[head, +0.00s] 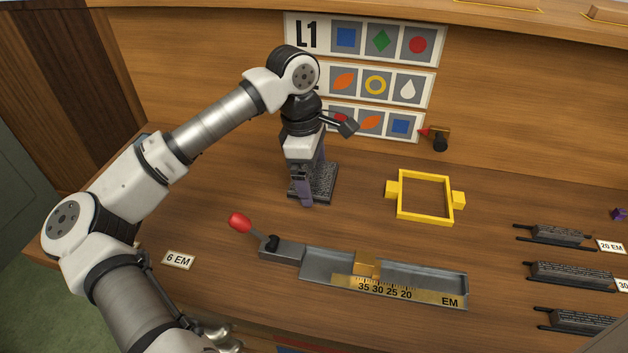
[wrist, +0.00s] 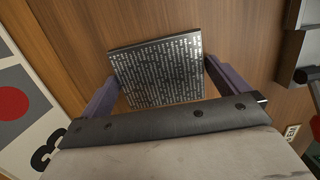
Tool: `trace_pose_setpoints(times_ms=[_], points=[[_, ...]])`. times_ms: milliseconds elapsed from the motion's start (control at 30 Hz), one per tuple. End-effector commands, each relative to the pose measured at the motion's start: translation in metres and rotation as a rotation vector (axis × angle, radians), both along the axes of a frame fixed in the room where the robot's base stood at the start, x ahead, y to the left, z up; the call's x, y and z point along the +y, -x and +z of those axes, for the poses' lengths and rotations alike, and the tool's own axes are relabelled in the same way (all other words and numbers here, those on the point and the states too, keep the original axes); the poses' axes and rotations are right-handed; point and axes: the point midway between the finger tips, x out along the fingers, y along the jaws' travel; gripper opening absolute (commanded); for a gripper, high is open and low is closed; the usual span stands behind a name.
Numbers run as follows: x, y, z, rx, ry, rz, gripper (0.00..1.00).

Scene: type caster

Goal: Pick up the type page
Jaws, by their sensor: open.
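The type page (head: 324,183) is a dark, flat, roughly square block covered in rows of raised letters. It lies on the wooden bench below the wall signs, and it fills the upper middle of the wrist view (wrist: 158,72). My gripper (head: 311,184) points down over it, with its two purple fingers apart. In the wrist view my gripper (wrist: 160,76) is open, with one finger at the left edge of the page and one at the right. I cannot tell whether the fingers touch it. The gripper body hides part of the page in the head view.
A yellow square frame (head: 399,208) lies to the right. In front is a grey casting tray (head: 420,281) with a brass scale and a red-knobbed lever (head: 240,222). Several dark type lines (head: 570,273) lie at far right. A "6 EM" label (head: 178,260) sits at front left.

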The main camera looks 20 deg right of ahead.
Motion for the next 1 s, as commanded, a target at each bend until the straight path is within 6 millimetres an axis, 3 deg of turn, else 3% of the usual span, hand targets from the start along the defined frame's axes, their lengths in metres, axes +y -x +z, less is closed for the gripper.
trace_pose_setpoints(times_ms=[500, 1000], points=[[0.0, 0.0, -0.0016, 0.0, 0.0, 0.0, 1.0], [0.0, 0.0, -0.0018, 0.0, 0.0, 0.0, 0.35]])
